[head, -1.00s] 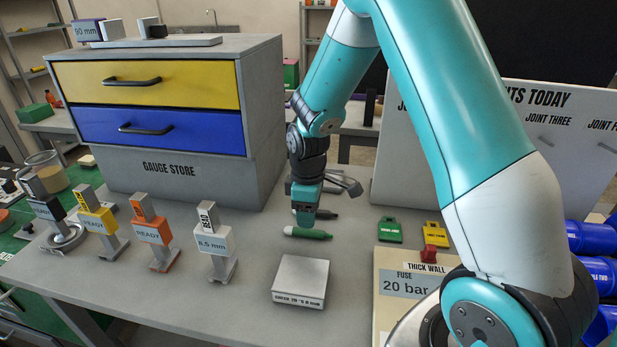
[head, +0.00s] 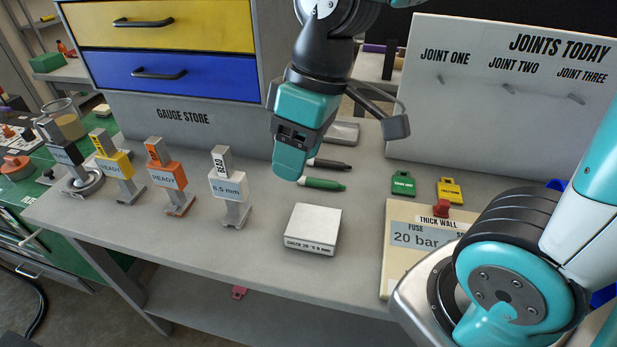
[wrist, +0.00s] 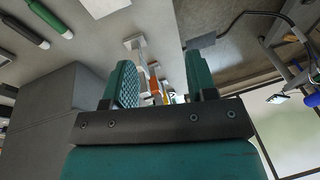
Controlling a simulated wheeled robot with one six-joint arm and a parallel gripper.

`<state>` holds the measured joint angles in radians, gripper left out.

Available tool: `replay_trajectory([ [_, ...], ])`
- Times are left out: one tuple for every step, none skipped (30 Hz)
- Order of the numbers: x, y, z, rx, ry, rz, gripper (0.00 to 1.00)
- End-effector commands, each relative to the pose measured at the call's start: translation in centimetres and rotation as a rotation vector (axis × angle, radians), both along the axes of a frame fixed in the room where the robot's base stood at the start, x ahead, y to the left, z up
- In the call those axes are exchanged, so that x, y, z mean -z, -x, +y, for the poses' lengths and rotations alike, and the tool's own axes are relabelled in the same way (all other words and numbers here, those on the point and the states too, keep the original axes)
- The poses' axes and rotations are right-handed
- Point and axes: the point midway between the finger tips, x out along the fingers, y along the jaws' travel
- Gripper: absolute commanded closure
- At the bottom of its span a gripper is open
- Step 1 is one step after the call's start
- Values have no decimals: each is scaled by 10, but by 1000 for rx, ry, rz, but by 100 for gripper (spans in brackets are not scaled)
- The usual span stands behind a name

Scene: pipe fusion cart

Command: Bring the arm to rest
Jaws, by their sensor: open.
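My gripper (head: 290,160) hangs above the grey bench in the head view, behind the light grey gauge block and near the green and black markers. In the wrist view its two teal fingers (wrist: 158,85) stand apart with nothing between them. The gripper is open and empty. My arm bends across the right side of the head view, with a large teal joint low at the right.
The grey bench (head: 275,262) holds upright gauges (head: 230,185), a gauge block (head: 313,228), a green marker (head: 322,184), green (head: 403,184) and yellow tags (head: 450,190), and a fuse panel (head: 397,270). The drawer cabinet (head: 180,85) and joints board (head: 480,130) stand behind.

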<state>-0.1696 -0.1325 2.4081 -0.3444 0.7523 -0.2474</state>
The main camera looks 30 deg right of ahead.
Motion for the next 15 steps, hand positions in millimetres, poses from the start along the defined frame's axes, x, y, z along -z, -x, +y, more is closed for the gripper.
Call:
replay_trajectory([
  [-4,25,13,3,-34,6,48],
  [-5,38,18,11,-51,16,48],
  [-6,51,24,19,-70,26,48],
  [-7,59,27,24,-83,34,48],
  [-7,66,29,29,-91,41,48],
  [-7,72,32,33,-100,47,48],
  [-7,75,33,35,-105,50,48],
  [-7,77,34,38,-106,53,48],
  [-7,77,34,40,-107,55,48],
  [-7,77,34,41,-107,55,48],
  [-7,77,34,41,-107,55,48],
  [-7,77,34,41,-107,55,48],
  [-7,77,34,41,-107,55,48],
  [-7,76,34,41,-107,55,48],
  [-7,76,34,40,-107,54,48],
])
